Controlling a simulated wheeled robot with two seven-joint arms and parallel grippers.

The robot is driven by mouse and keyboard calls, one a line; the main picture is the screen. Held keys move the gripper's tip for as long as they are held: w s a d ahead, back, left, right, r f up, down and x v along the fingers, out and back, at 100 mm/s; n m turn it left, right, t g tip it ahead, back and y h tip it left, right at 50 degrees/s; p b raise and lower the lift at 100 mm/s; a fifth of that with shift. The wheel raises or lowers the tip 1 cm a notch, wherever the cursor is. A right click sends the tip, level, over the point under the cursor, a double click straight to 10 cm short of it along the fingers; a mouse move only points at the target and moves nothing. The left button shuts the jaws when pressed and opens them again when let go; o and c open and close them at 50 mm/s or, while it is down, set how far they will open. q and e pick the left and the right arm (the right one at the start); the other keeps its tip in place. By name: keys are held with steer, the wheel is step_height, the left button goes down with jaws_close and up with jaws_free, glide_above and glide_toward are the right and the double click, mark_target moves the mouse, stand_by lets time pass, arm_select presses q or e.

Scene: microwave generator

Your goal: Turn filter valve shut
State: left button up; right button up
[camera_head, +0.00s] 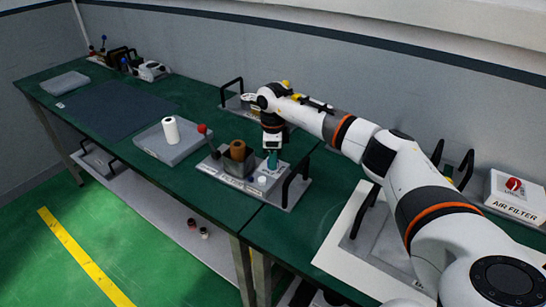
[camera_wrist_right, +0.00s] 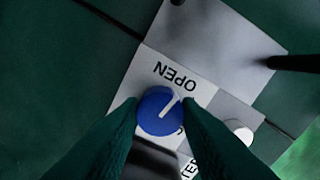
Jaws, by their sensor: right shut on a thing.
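The filter valve is a round blue knob (camera_wrist_right: 160,112) with a white pointer line, seen in the right wrist view. The line points up and right, near the OPEN label (camera_wrist_right: 175,76), which reads upside down. Another label beside the knob is mostly hidden by a finger. My right gripper (camera_wrist_right: 160,120) has its two dark green fingers against opposite sides of the knob. In the head view the right gripper (camera_head: 271,162) points down at the right part of the filter unit's grey base (camera_head: 225,172), hiding the knob. My left gripper is not in view.
A brown cylinder (camera_head: 238,150) and a red-ball lever (camera_head: 202,129) stand left of the gripper. A black handle (camera_head: 296,178) rises close on its right. A white roll (camera_head: 170,130) stands on a grey tray further left. An AIR FILTER box (camera_head: 515,198) is at far right.

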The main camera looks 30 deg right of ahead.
steer(key=m, duration=0.4)
steer(key=shift+m, duration=0.3)
steer(key=m, duration=0.3)
steer(key=shift+r+m+p, duration=0.1)
steer(key=shift+m+p, duration=0.2)
steer(key=shift+p, duration=0.05)
steer(key=m, duration=0.4)
steer(key=shift+p, duration=0.35)
steer(key=shift+m+p, duration=0.3)
steer(key=shift+m, duration=1.5)
steer(key=o, duration=1)
step_height(320, 180, up, 12)
steer(key=shift+f+b, duration=0.1)
steer(key=shift+b, duration=1)
